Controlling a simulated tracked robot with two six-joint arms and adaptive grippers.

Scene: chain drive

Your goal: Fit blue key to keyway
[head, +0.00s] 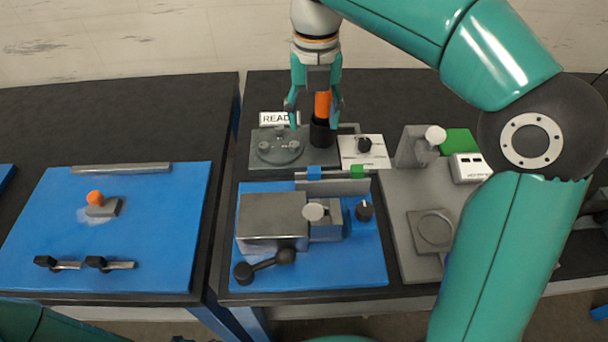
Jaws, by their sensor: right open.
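A small blue block (314,172), which looks like the blue key, sits on a grey rail (335,186) at the back of the right blue mat. A green block (358,171) sits at the rail's right end. I cannot make out a keyway at this size. My right gripper (314,121) points down, open, above the back of the bench and behind the blue block, apart from it. An orange and black upright thing (322,104) shows between its fingers; I see no grip on it. My left gripper is out of view; only part of that arm shows at bottom left.
A grey vise-like block (272,219) with a black-knobbed handle (265,266) stands on the right mat. Behind is a grey plate with round parts (278,150) and a white knob box (363,151). A grey fixture (411,147) stands right.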

